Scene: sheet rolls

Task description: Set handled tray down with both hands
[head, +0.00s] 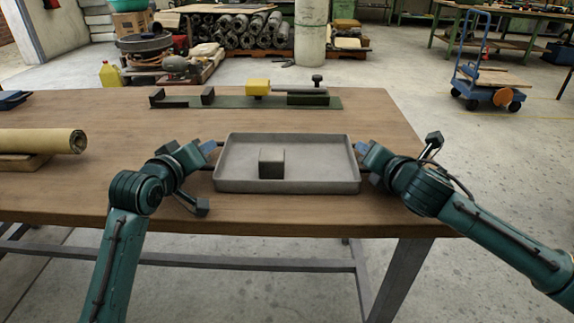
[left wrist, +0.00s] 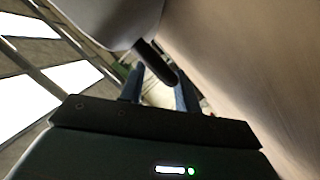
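A shallow grey tray (head: 317,186) is over the front middle of the wooden table, with a dark grey cube (head: 271,163) inside; I cannot tell whether its underside touches the tabletop. My left gripper (head: 214,146) is at the tray's left side. In the left wrist view its fingers (left wrist: 160,92) stand apart, with a dark handle bar (left wrist: 155,62) at their tips and a visible gap between them. My right gripper (head: 360,149) is at the tray's right side. Its fingertips and the right handle are mostly hidden, so its grip is unclear.
The wooden table (head: 110,115) has free room left of the tray. A green fixture (head: 220,102) with a yellow block (head: 257,87) lies behind it. A brown roll (head: 45,141) lies at the left. The table's front edge is close to the tray.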

